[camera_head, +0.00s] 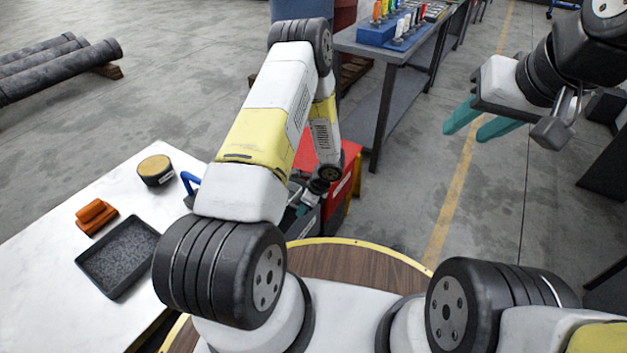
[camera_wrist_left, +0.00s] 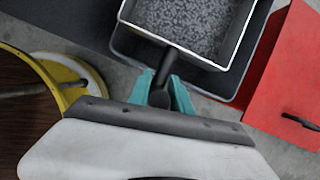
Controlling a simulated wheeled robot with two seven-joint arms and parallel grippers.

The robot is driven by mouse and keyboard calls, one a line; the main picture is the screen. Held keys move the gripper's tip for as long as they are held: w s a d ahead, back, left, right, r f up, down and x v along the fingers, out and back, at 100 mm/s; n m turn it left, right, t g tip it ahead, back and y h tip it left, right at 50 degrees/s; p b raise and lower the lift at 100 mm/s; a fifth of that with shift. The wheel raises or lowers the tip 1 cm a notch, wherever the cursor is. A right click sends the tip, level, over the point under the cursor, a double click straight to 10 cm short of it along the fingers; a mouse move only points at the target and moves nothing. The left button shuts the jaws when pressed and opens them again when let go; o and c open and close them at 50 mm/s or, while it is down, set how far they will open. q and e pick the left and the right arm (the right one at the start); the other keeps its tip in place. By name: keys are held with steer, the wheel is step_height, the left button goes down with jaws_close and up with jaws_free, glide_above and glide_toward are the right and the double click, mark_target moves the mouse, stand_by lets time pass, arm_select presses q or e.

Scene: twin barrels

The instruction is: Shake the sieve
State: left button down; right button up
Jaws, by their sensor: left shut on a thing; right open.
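The sieve (camera_wrist_left: 190,30) shows in the left wrist view as a square, light-rimmed pan with a dark handle (camera_wrist_left: 160,92) and grey granules inside. My left gripper (camera_wrist_left: 161,82) is shut on that handle with its teal fingers. The sieve is above a dark grey bin (camera_wrist_left: 215,88), whose rim shows around it; the gap between them cannot be judged. In the head view my left gripper (camera_head: 302,210) is mostly hidden by my arm, beside the red box. My right gripper (camera_head: 466,130) is open and empty, in the air at the upper right.
A white table (camera_head: 45,270) at the left holds a dark tray (camera_head: 88,277) of grey granules, an orange object (camera_head: 96,215) and a round tan-topped container (camera_head: 155,170). A red box (camera_head: 340,165) stands close to my left gripper; it also shows in the wrist view (camera_wrist_left: 290,75).

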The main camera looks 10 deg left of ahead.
arm_select(q)
steer(key=c, duration=1.3)
jaws_free()
steer(key=shift+s+a+f, duration=0.15)
steer(key=shift+s+a, duration=0.1)
steer(key=shift+s, duration=0.3)
steer(key=shift+w, duration=0.15)
steer(key=shift+d+r, duration=0.15)
steer(key=shift+r, duration=0.1)
steer(key=v, duration=0.7)
steer(key=shift+r, duration=0.15)
steer(key=shift+d, duration=0.1)
